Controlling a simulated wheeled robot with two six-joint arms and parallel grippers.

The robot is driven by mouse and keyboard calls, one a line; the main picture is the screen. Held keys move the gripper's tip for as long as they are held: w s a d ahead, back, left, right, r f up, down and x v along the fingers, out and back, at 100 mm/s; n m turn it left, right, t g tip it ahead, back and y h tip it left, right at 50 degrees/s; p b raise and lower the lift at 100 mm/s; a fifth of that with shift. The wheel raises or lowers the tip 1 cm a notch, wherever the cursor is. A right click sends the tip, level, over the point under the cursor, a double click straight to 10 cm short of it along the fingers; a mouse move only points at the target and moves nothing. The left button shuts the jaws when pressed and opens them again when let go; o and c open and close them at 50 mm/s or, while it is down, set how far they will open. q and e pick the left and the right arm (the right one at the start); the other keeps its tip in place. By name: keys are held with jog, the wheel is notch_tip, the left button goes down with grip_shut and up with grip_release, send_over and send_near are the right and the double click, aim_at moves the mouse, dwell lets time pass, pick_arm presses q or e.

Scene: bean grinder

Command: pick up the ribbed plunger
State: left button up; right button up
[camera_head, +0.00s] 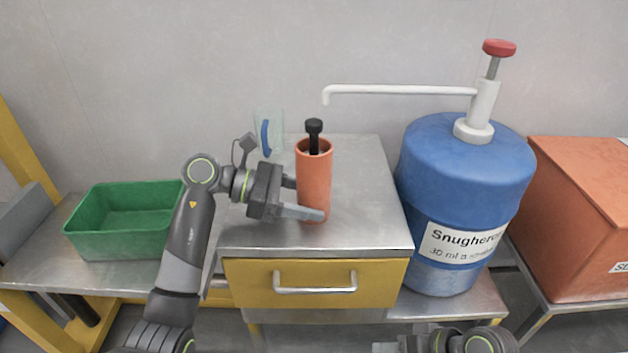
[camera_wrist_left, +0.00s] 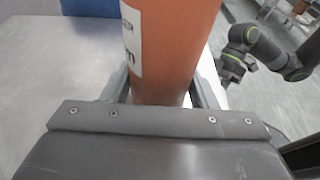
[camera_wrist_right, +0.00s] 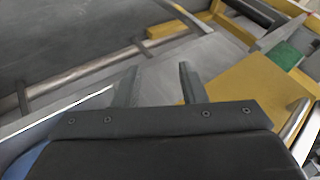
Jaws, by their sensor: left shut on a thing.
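The black plunger (camera_head: 314,130) stands upright in the top of an orange cylinder (camera_head: 314,175), with only its knob and upper shaft showing. Any ribs are too small to make out. The cylinder stands upright on the steel cabinet top. My left gripper (camera_head: 305,200) is shut on the cylinder's lower part, below the plunger. The left wrist view shows the orange wall (camera_wrist_left: 168,50) with a white label between the fingers. The plunger is out of that view. My right gripper (camera_wrist_right: 158,75) is open and empty, low in front of the cabinet.
A clear container with a blue part (camera_head: 267,133) stands behind the cylinder. A blue drum (camera_head: 460,170) with a white pump spout (camera_head: 400,90) is to the right. A green bin (camera_head: 120,245) is to the left. The cabinet top (camera_head: 365,200) is clear right of the cylinder.

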jog(key=w+a+r+n+y, duration=0.2)
jog(key=r, duration=0.5)
jog(key=w+a+r+n+y, duration=0.2)
jog(key=a+r, duration=0.1)
jog(key=r, duration=0.5)
jog(key=n+t+y, duration=0.1)
jog(key=n+y, duration=0.3)
send_near(318, 138)
jog(key=s+a+f, duration=0.2)
jog(key=s+f, duration=0.5)
jog(key=s, duration=0.2)
jog(key=w+d+r+n+t, duration=0.2)
jog(key=w+r+t, duration=0.3)
jog(key=w, duration=0.1)
jog(key=shift+h, duration=0.3)
jog(key=shift+r+x, duration=0.15)
jog(key=shift+x, duration=2.9)
jog(key=shift+r+x, duration=0.1)
jog(key=shift+x, duration=2.95)
grip_shut()
